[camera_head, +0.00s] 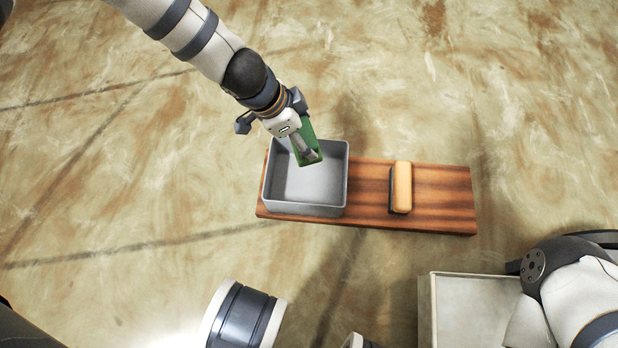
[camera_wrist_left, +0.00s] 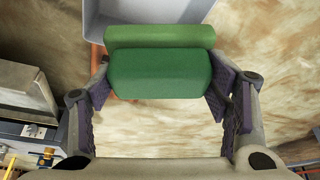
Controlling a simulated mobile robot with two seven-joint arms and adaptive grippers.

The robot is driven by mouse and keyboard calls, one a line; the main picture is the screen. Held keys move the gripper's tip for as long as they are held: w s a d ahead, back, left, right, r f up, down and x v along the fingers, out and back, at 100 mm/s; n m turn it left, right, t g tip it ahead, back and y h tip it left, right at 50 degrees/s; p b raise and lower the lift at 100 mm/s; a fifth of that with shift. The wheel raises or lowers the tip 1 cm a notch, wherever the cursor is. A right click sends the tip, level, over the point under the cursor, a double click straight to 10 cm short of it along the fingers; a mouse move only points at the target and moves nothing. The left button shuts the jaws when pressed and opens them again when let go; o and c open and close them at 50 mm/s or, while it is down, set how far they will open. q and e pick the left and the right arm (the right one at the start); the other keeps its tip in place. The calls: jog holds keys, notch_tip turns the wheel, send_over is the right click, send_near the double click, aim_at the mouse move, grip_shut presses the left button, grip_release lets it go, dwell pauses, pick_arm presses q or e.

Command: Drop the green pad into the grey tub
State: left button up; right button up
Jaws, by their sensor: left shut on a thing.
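The green pad (camera_head: 309,128) is held in my left gripper (camera_head: 308,155), over the back part of the grey tub (camera_head: 348,180) in the head view. In the left wrist view the green pad (camera_wrist_left: 158,72) sits between the two fingers of my left gripper (camera_wrist_left: 160,90), which is shut on it. The grey tub (camera_wrist_left: 92,25) shows behind the pad there, partly hidden by it. The tub looks empty in the part I see. My right gripper is not in view.
The tub stands on the left end of a wooden board (camera_head: 445,200). A tan-topped block with a dark base (camera_head: 402,187) stands on the board, right of the tub. A pale open box (camera_head: 470,305) is at the lower right, by my right arm.

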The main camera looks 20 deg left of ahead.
pick_arm(q)
notch_tip(320, 180, down, 5)
jog(key=b, duration=0.3)
jog(key=shift+f+b, duration=0.2)
jog(key=shift+b, duration=0.2)
jog(key=o, duration=1.5)
jog(key=shift+o, duration=0.2)
jog(key=v, duration=1.2)
